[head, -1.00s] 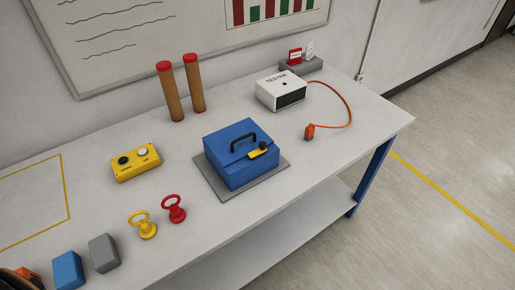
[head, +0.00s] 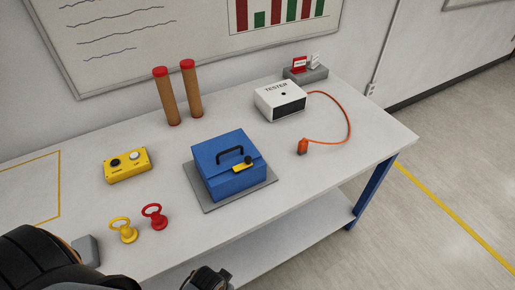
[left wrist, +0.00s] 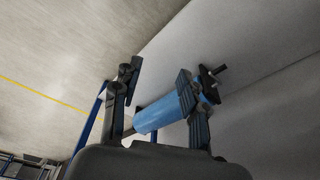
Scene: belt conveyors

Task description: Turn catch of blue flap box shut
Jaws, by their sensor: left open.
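The blue flap box (head: 226,178) stands on a grey plate (head: 206,205) in the head view, its lid down and a black handle (head: 231,153) on top. Its yellow catch (head: 240,168) lies slantwise at the front edge of the lid, with a black knob (head: 248,160) at the upper right. Part of my left gripper (head: 208,278) shows at the bottom edge, in front of the box and apart from it. In the left wrist view my left gripper (left wrist: 157,76) is open; a blue body (left wrist: 158,114), apparently the box, shows beyond its fingers, partly hidden.
Yellow and red ring-topped pieces (head: 123,231) (head: 155,217) stand left of the box. A yellow button box (head: 127,166), two brown posts (head: 165,97) (head: 192,92), a white tester (head: 281,101) and its orange-corded plug (head: 303,147) surround it. A grey block (head: 87,250) is partly behind my arm.

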